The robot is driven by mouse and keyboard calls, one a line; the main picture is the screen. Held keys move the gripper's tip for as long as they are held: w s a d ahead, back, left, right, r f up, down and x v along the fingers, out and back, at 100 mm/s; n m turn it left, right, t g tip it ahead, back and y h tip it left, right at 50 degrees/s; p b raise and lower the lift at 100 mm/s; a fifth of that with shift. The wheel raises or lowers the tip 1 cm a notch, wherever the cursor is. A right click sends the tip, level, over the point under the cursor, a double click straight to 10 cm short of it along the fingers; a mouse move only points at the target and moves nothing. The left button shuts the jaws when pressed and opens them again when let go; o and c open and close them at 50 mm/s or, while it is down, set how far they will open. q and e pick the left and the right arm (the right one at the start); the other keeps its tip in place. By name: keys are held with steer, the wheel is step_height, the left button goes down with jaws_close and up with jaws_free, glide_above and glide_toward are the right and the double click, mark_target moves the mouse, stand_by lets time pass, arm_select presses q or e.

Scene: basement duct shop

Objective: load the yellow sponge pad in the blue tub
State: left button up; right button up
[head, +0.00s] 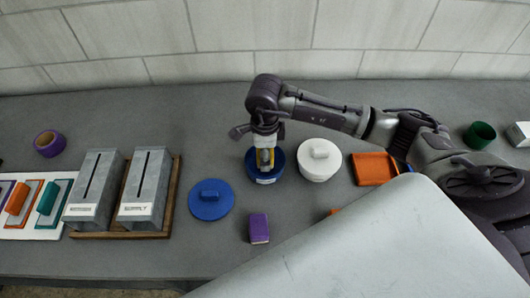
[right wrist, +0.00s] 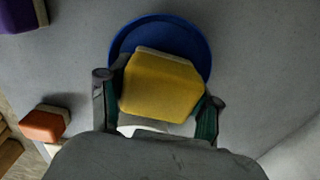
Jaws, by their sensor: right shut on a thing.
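The yellow sponge pad (right wrist: 160,84), with a pale backing edge, is held between the two fingers of my right gripper (right wrist: 157,105). I cannot tell how far the pad is inside the tub. My left gripper is not in view.
A blue lid (head: 211,200) lies left of the tub and a white lidded tub (head: 319,160) stands close on its right. A purple block (head: 259,228) lies in front, an orange tray (head: 374,168) farther right. Two grey slotted boxes (head: 146,190) stand at left.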

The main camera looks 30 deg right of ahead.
steer(key=shift+f+b, duration=0.35)
steer(key=shift+f, duration=0.05)
steer(key=shift+f, duration=0.1)
stand_by(1.8)
steer(key=shift+r+p, duration=1.6)
steer(key=shift+r, duration=2)
steer(key=n, duration=0.1)
steer(key=n+b, duration=0.1)
steer(key=a+n, duration=0.1)
steer(key=shift+s+r+n, duration=0.25)
steer(key=shift+s+n, duration=0.15)
steer(key=s+a+r+n+b, duration=0.2)
steer(key=s+n+b, duration=0.2)
steer(key=n, duration=1.5)
steer(key=s, duration=0.3)
steer(key=shift+r+n+b, duration=0.2)
steer(key=shift+n+b, duration=0.15)
steer(key=shift+n, duration=0.05)
